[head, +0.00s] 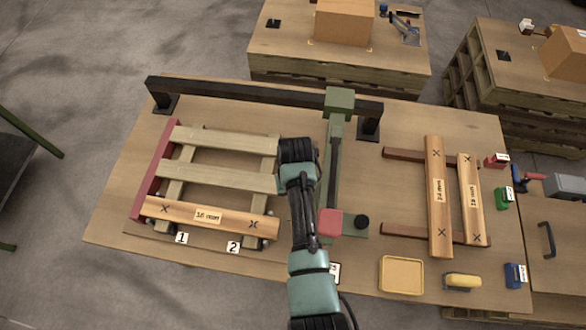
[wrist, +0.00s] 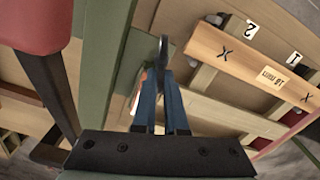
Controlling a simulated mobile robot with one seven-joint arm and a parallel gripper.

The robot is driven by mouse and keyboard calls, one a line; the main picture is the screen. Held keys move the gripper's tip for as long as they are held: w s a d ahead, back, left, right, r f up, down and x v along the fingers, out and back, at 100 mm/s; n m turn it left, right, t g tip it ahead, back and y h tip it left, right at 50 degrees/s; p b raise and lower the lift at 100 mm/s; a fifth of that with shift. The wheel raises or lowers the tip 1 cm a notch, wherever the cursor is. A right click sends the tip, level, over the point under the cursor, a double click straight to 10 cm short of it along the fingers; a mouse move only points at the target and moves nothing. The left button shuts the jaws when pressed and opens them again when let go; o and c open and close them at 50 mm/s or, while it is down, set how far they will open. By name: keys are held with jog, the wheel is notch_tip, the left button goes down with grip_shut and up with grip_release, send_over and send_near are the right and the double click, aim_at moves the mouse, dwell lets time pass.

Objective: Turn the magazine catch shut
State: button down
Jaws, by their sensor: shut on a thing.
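My gripper (wrist: 161,78) shows in the wrist view as two blue fingers, close together at the side of a green arm (wrist: 110,65). A dark, thin, rounded piece (wrist: 163,47), which looks like the magazine catch, stands at the fingertips, and the fingers are shut on it. Its turned angle is hard to read. A small orange and white part shows behind the left finger. In the head view my arm hides the fingertips and the catch. The green arm (head: 335,160) there stands just right of my wrist, with a red pad (head: 330,222) at its near end.
Spare boards (head: 438,200), a yellow tray (head: 401,262) and a yellow-handled tool (head: 462,281) are at the right of the table.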

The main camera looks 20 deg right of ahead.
jog(key=shift+s+d+r+m+p, duration=0.1)
jog(key=shift+d+m+p, duration=0.05)
jog(key=shift+m, duration=0.65)
jog(key=shift+d+m+p, duration=0.1)
jog(key=shift+m+p, duration=0.05)
jog(key=shift+m, duration=0.65)
jog(key=c, duration=1)
grip_release()
jog(key=shift+o, duration=0.2)
notch_tip(320, 180, up, 13)
jog(key=b, duration=0.2)
